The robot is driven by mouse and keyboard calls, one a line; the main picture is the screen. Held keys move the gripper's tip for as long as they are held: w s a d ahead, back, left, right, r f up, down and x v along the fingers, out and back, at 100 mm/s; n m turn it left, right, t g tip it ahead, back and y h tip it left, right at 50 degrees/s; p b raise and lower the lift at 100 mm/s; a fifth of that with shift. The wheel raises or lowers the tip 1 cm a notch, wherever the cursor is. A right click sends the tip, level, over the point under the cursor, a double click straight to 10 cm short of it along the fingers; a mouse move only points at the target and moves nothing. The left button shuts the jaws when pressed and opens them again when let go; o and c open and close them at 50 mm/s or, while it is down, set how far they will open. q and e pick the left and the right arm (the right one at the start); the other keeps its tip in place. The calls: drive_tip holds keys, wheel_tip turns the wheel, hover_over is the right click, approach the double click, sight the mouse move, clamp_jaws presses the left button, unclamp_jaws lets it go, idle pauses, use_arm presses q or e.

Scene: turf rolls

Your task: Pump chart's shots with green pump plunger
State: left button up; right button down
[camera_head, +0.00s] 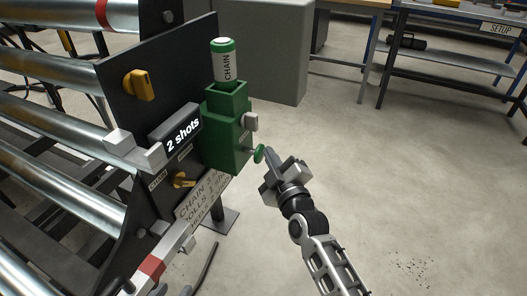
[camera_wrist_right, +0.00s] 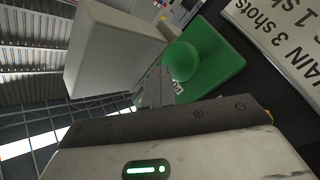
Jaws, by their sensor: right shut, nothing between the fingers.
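The green pump (camera_head: 228,130) is fixed at the edge of a dark panel, with a white-and-green CHAIN bottle (camera_head: 226,62) upright on top. Its round green plunger (camera_head: 259,154) sticks out at the lower right. In the right wrist view the plunger (camera_wrist_right: 182,61) is just beyond my fingertips. My right gripper (camera_head: 270,158) is shut and empty, with its tips close to the plunger; I cannot tell whether they touch. The chart (camera_head: 200,203) is partly hidden; in the right wrist view it (camera_wrist_right: 285,32) reads "AIN 3 shots". A dark display (camera_head: 180,138) reads "2 shots". My left gripper is out of view.
Yellow knobs (camera_head: 138,85) and pale blocks (camera_head: 118,141) project from the dark panel (camera_head: 165,55). Metal rollers (camera_head: 50,72) fill the left side. A grey cabinet (camera_head: 265,45) and a workbench (camera_head: 450,55) stand behind. The floor at right is open.

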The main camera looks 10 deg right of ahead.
drive_tip(key=shift+s+a+f, duration=0.2)
drive_tip(key=shift+a+f, duration=0.15)
drive_tip(key=shift+f, duration=0.05)
use_arm(q)
drive_tip(key=shift+r+p, duration=0.85)
use_arm(e)
drive_tip(key=shift+s+d+r, duration=0.1)
drive_tip(key=shift+s+d, duration=0.35)
drive_tip(key=shift+d, duration=0.3)
drive_tip(key=shift+s+d, duration=0.4)
drive_tip(key=shift+d, duration=0.35)
drive_tip(key=shift+s+d+r, duration=0.1)
drive_tip(key=shift+s+d, duration=0.35)
drive_tip(key=shift+d, duration=0.3)
